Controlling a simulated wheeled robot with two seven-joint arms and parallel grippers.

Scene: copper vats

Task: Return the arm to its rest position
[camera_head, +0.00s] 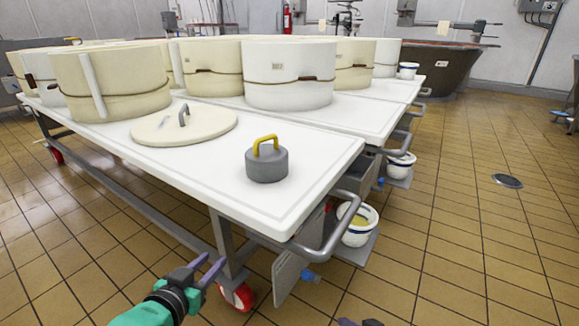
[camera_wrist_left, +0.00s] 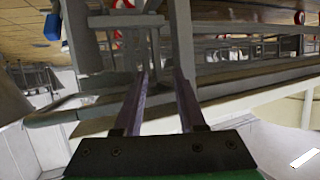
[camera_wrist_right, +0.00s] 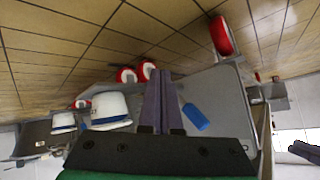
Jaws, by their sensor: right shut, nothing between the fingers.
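My left gripper (camera_head: 206,268) is low in front of the white table, near its frame and a red caster. In the left wrist view its purple fingers (camera_wrist_left: 160,82) stand apart with nothing between them. My right gripper (camera_head: 358,323) shows only as dark fingertips at the bottom edge of the head view. In the right wrist view its fingers (camera_wrist_right: 161,82) are pressed together and hold nothing. Most of both arms is out of view.
A white-topped wheeled table (camera_head: 330,150) carries cream moulds, a round lid (camera_head: 185,124) and a grey weight (camera_head: 266,164) with a yellow handle. Its metal handle (camera_head: 335,235) juts out at the corner. A white bucket (camera_head: 357,224) sits below. Tiled floor at right is mostly clear.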

